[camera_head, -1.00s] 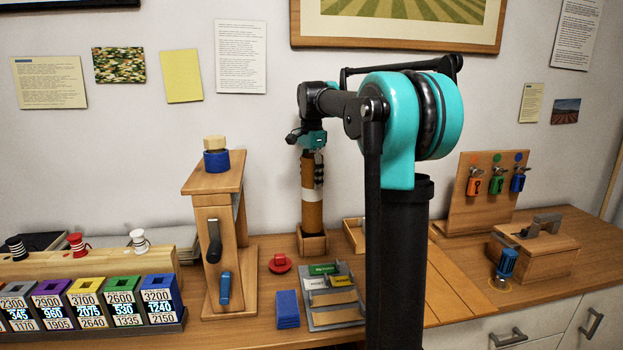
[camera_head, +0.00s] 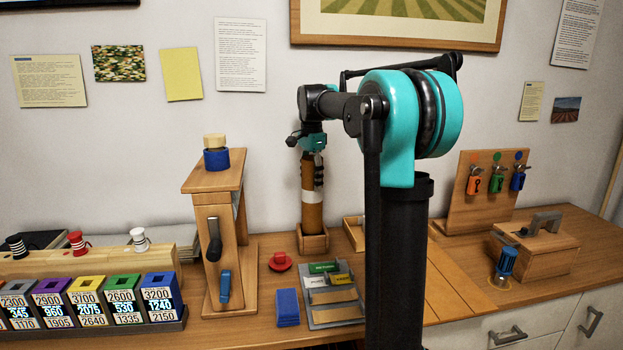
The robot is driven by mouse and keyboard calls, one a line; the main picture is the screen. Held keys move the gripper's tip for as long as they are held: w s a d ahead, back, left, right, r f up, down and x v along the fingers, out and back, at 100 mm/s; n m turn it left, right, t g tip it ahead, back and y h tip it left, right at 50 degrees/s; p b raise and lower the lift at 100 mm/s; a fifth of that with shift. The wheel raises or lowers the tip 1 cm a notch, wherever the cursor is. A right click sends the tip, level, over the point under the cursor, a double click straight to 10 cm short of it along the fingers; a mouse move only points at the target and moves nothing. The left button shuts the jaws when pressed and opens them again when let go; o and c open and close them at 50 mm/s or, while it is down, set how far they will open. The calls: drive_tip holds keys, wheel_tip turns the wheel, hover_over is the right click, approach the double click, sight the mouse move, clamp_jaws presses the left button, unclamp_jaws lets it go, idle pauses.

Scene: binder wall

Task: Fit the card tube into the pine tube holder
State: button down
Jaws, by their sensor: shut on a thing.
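The card tube (camera_head: 312,215) is brown with a white band and stands upright at the back of the table. Its lower end is inside the pine tube holder (camera_head: 314,244), a small square wooden block with raised walls. How deep it sits is hidden by the holder's front wall. My gripper (camera_head: 314,172) is above the holder, pointing down, with its dark fingers closed on the tube's upper part.
A wooden stand (camera_head: 213,240) with a lever is left of the holder. A red round piece (camera_head: 281,262), a blue block (camera_head: 287,308) and a grey tray (camera_head: 333,312) lie in front. A shallow wooden box (camera_head: 354,234) is close on the right, partly behind my arm.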

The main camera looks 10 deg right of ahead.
sight(311, 164)
drive_tip(key=shift+f, duration=3.4)
drive_tip(key=c, duration=0.5)
unclamp_jaws()
wheel_tip(311, 164, up, 12)
